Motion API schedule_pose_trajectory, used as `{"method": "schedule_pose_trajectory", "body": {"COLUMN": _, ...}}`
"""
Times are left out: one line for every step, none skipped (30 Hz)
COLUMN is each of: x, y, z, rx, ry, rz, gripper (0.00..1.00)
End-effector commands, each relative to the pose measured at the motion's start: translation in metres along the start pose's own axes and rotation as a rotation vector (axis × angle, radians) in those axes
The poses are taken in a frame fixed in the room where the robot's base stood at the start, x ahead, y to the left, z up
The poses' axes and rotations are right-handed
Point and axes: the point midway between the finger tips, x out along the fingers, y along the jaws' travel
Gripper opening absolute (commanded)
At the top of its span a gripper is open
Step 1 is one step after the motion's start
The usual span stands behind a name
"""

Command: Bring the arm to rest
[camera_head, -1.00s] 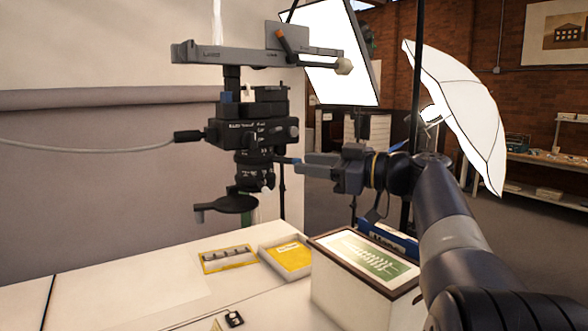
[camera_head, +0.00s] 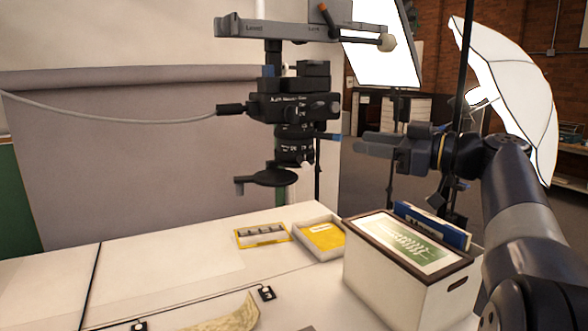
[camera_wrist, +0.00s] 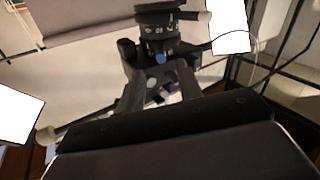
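My arm reaches in from the right side of the head view. My gripper (camera_head: 364,145) is raised above the table, pointing left toward the black copy-stand camera (camera_head: 294,108). Its tips are close to the camera's blue-tipped lever (camera_head: 328,136); whether they touch cannot be told. In the wrist view, the two dark fingers (camera_wrist: 160,84) stand apart, with the camera column (camera_wrist: 158,30) and a blue knob (camera_wrist: 160,58) seen beyond them. I see nothing held between them.
Below the gripper stands a white archival box (camera_head: 396,290) with a green print on top and a blue folder (camera_head: 433,225) behind. A yellow-filled tray (camera_head: 322,238) and a yellow-framed strip (camera_head: 262,235) lie left of it. A white umbrella (camera_head: 510,85) stands behind the arm.

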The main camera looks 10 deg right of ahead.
Motion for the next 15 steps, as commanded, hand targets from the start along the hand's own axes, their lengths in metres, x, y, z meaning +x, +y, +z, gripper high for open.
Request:
{"method": "schedule_pose_trajectory", "body": {"x": 0.009, "y": -0.001, "z": -0.002, "rx": 0.002, "ry": 0.0, "rz": -0.004, "gripper": 0.34}}
{"method": "schedule_pose_trajectory", "body": {"x": 0.014, "y": 0.0, "z": -0.002, "rx": 0.002, "ry": 0.0, "rz": -0.005, "gripper": 0.34}}
{"method": "schedule_pose_trajectory", "body": {"x": 0.022, "y": -0.001, "z": -0.002, "rx": 0.002, "ry": 0.0, "rz": -0.005, "gripper": 0.34}}
{"method": "schedule_pose_trajectory", "body": {"x": 0.027, "y": -0.001, "z": -0.003, "rx": 0.002, "ry": 0.0, "rz": -0.005, "gripper": 0.34}}
{"method": "schedule_pose_trajectory", "body": {"x": 0.033, "y": -0.001, "z": -0.003, "rx": 0.001, "ry": 0.0, "rz": -0.005, "gripper": 0.34}}
{"method": "schedule_pose_trajectory", "body": {"x": 0.041, "y": -0.001, "z": -0.003, "rx": 0.001, "ry": -0.001, "rz": -0.005, "gripper": 0.34}}
{"method": "schedule_pose_trajectory", "body": {"x": 0.046, "y": -0.001, "z": -0.003, "rx": 0.001, "ry": 0.0, "rz": -0.005, "gripper": 0.34}}
{"method": "schedule_pose_trajectory", "body": {"x": 0.052, "y": -0.001, "z": -0.003, "rx": 0.001, "ry": 0.0, "rz": -0.005, "gripper": 0.34}}
{"method": "schedule_pose_trajectory", "body": {"x": 0.06, "y": -0.001, "z": -0.003, "rx": 0.001, "ry": 0.0, "rz": -0.005, "gripper": 0.34}}
{"method": "schedule_pose_trajectory", "body": {"x": 0.065, "y": -0.001, "z": -0.003, "rx": 0.002, "ry": 0.0, "rz": -0.005, "gripper": 0.34}}
{"method": "schedule_pose_trajectory", "body": {"x": 0.071, "y": 0.0, "z": -0.003, "rx": 0.001, "ry": 0.0, "rz": -0.005, "gripper": 0.34}}
{"method": "schedule_pose_trajectory", "body": {"x": 0.078, "y": 0.0, "z": -0.003, "rx": 0.001, "ry": 0.0, "rz": -0.004, "gripper": 0.34}}
{"method": "schedule_pose_trajectory", "body": {"x": 0.083, "y": 0.0, "z": -0.003, "rx": 0.001, "ry": 0.0, "rz": -0.004, "gripper": 0.34}}
{"method": "schedule_pose_trajectory", "body": {"x": 0.087, "y": 0.0, "z": -0.003, "rx": 0.001, "ry": 0.0, "rz": -0.004, "gripper": 0.34}}
{"method": "schedule_pose_trajectory", "body": {"x": 0.093, "y": -0.001, "z": -0.002, "rx": 0.002, "ry": -0.001, "rz": -0.004, "gripper": 0.34}}
